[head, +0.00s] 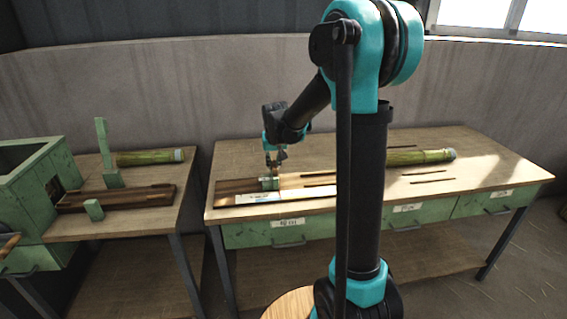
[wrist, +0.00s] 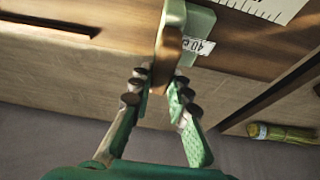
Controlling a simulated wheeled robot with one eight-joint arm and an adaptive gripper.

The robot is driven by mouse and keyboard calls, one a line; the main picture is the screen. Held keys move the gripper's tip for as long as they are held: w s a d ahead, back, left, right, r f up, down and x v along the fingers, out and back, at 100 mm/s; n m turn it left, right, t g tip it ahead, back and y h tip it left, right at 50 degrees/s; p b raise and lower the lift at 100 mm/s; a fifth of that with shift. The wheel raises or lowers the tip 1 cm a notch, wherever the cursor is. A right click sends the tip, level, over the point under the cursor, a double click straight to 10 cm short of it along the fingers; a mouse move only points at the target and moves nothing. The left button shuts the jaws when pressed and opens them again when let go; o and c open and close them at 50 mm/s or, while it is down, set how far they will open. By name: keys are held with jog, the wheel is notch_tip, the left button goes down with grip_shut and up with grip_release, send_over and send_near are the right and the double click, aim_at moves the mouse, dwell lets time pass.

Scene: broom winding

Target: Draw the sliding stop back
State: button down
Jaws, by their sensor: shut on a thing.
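The sliding stop is a small green block (head: 269,184) on the wooden track (head: 238,188) at the left part of the right bench. In the wrist view the stop (wrist: 201,22) has a pale printed label and a narrow upright tab between my fingers. My gripper (head: 277,164) reaches down onto the stop from above. In the wrist view its fingers (wrist: 161,78) are closed on both sides of the tab. The fingers partly hide the tab's lower end. A white ruler scale (wrist: 262,6) lies beside the stop.
My arm hides the bench's middle.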

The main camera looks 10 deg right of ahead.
jog(key=a, duration=1.4)
jog(key=shift+a, duration=0.35)
jog(key=c, duration=1.5)
grip_release()
jog(key=shift+a, duration=0.1)
jog(key=shift+c, duration=0.2)
jog(key=shift+o, duration=0.5)
jog(key=shift+s+r, duration=0.1)
jog(key=shift+r, duration=0.1)
jog(key=v, duration=1.1)
jog(key=shift+r, duration=0.25)
jog(key=shift+s, duration=0.15)
